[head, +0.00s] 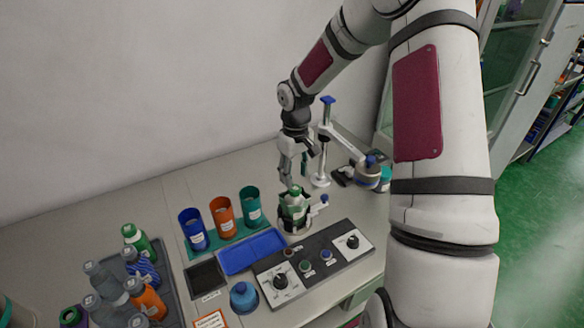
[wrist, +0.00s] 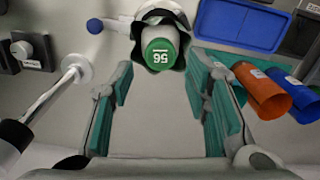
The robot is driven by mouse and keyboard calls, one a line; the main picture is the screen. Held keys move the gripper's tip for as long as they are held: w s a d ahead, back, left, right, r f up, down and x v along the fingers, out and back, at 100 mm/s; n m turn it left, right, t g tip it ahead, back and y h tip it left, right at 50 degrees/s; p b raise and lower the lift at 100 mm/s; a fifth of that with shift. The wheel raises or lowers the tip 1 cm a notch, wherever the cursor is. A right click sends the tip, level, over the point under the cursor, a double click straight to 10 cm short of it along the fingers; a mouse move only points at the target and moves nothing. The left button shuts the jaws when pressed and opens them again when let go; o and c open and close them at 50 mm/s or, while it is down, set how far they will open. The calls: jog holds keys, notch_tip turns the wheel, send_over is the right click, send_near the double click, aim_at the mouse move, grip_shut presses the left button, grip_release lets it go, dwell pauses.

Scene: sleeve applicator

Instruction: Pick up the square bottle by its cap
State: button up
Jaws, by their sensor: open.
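A bottle (head: 292,213) with a green cap (head: 294,191) stands in a round holder (head: 308,223) at the middle of the bench. I cannot clearly tell whether its body is square. In the wrist view the same green cap (wrist: 160,54) faces the camera, with white upside-down digits on top, and hides most of the bottle. My gripper (head: 293,174) points down just above the cap. In the wrist view my gripper (wrist: 161,76) is open, its teal-padded fingers apart to either side below the cap. Nothing is between the pads.
Blue, orange and green cups (head: 222,217) stand left of the holder, behind a blue tray (head: 250,251). A control panel (head: 314,258) with knobs lies in front. A post with an arm (head: 325,140) rises behind right. Several bottles (head: 124,282) crowd a dark tray at left.

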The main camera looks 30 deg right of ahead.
aim_at(295, 188)
jog(key=shift+f+b, duration=1.25)
jog(key=shift+f, duration=2.25)
jog(key=c, duration=0.8)
jog(key=shift+r, duration=0.15)
jog(key=shift+r+p, duration=0.3)
jog(key=shift+r, duration=0.15)
jog(key=shift+c, duration=0.5)
jog(key=shift+r+p, duration=1.25)
jog(key=shift+r, duration=2)
